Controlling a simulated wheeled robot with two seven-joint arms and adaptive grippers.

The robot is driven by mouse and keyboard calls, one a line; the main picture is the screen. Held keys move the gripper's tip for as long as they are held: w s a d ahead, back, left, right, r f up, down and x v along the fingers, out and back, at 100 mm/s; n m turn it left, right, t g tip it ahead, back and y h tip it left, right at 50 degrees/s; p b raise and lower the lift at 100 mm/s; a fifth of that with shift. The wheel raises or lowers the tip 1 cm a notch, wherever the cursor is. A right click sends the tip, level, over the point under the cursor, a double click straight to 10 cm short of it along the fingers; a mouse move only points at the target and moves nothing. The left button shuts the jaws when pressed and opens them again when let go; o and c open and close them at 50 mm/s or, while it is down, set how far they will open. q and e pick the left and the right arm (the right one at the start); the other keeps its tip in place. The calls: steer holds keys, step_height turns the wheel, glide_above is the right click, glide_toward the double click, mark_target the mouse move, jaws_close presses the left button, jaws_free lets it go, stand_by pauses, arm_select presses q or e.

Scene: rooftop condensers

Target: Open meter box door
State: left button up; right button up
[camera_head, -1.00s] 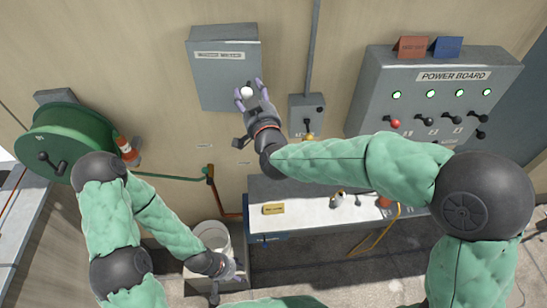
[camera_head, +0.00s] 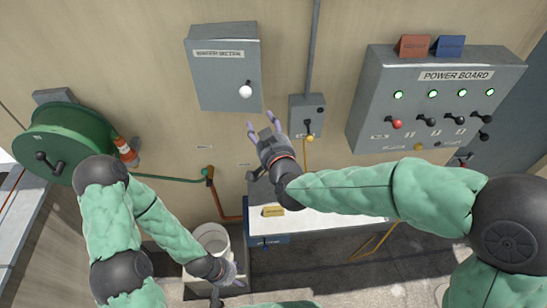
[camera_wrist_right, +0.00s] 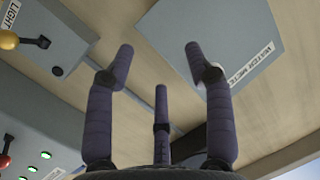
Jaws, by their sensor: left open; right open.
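The grey meter box (camera_head: 222,70) is on the wall at the upper middle of the head view, with a label strip and a round white knob (camera_head: 245,91) low on its right side. Its door looks shut. The box (camera_wrist_right: 215,35) also shows in the right wrist view, with the knob partly hidden behind a finger. My right gripper (camera_head: 268,123) is open and empty, just below and right of the knob and apart from it. My left gripper (camera_head: 238,276) is open, low by the bucket, far from the box.
A small grey switch box (camera_head: 306,116) with a yellow-tipped lever is just right of my right gripper. The power board (camera_head: 430,100) is further right. A white-topped bench (camera_head: 335,219) is below. A green hose reel (camera_head: 65,145) and a bucket (camera_head: 211,238) are at the left.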

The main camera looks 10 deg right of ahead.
step_height(320, 180, down, 13)
steer(key=d+g, duration=0.2)
steer(key=g, duration=0.1)
steer(key=shift+d+f+h, duration=0.15)
steer(key=shift+d+h, duration=0.15)
